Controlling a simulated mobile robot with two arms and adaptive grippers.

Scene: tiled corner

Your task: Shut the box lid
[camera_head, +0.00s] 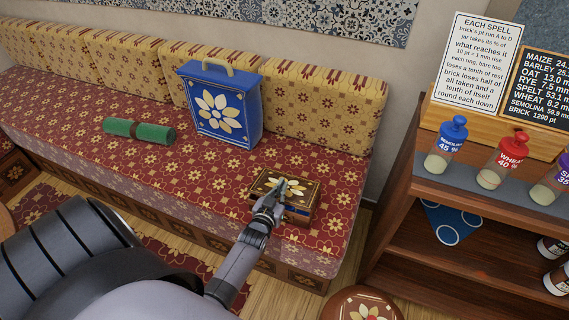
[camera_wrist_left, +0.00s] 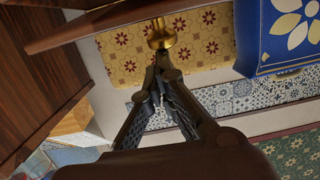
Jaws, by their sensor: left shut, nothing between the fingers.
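A small dark wooden box (camera_head: 301,211) with a blue band on its side sits on the patterned bench. Its lid (camera_head: 304,190) has a floral top and lies over the box, flat or nearly so; I cannot tell whether a gap is left. My left gripper (camera_head: 281,184) is shut and empty, over the lid, hiding part of it. In the left wrist view the shut left fingertips (camera_wrist_left: 164,68) are right by a brass knob (camera_wrist_left: 161,36) at a brown wooden edge (camera_wrist_left: 110,18). I cannot tell whether they touch. The right gripper is not in view.
A shelf (camera_head: 420,170) with several bottles and signs stands right. A round stool (camera_head: 360,304) is in front.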

